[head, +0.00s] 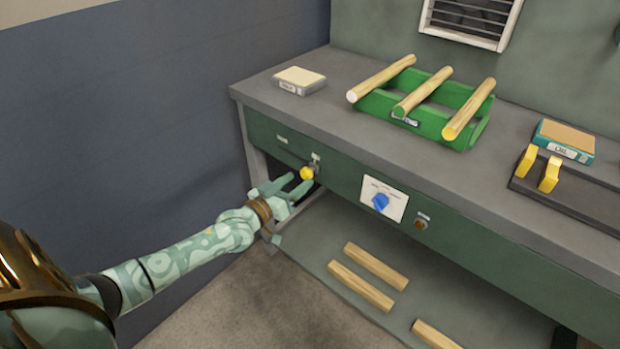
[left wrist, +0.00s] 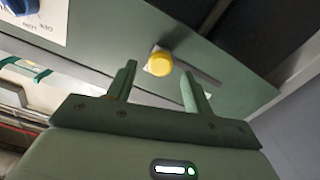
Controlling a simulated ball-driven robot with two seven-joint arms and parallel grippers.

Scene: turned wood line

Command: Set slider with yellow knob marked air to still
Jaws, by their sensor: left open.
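The slider's yellow knob (head: 306,173) sits on the green front panel of the bench, near its left end. Small labels show close to it, too small to read. My left gripper (head: 290,183) is open, with its fingers pointing at the knob. In the left wrist view the yellow knob (left wrist: 159,64) shows ahead of the gap between the two fingertips of my left gripper (left wrist: 160,80). The fingers stand on either side of the knob's line and do not look closed on it. A dark slot runs beside the knob. My right gripper is not in view.
A blue rotary knob (head: 380,201) on a white plate and a brown button (head: 420,224) sit to the right on the panel. A green rack (head: 375,104) with wooden rods stands on the bench top. Wooden sticks (head: 375,266) lie on the lower shelf.

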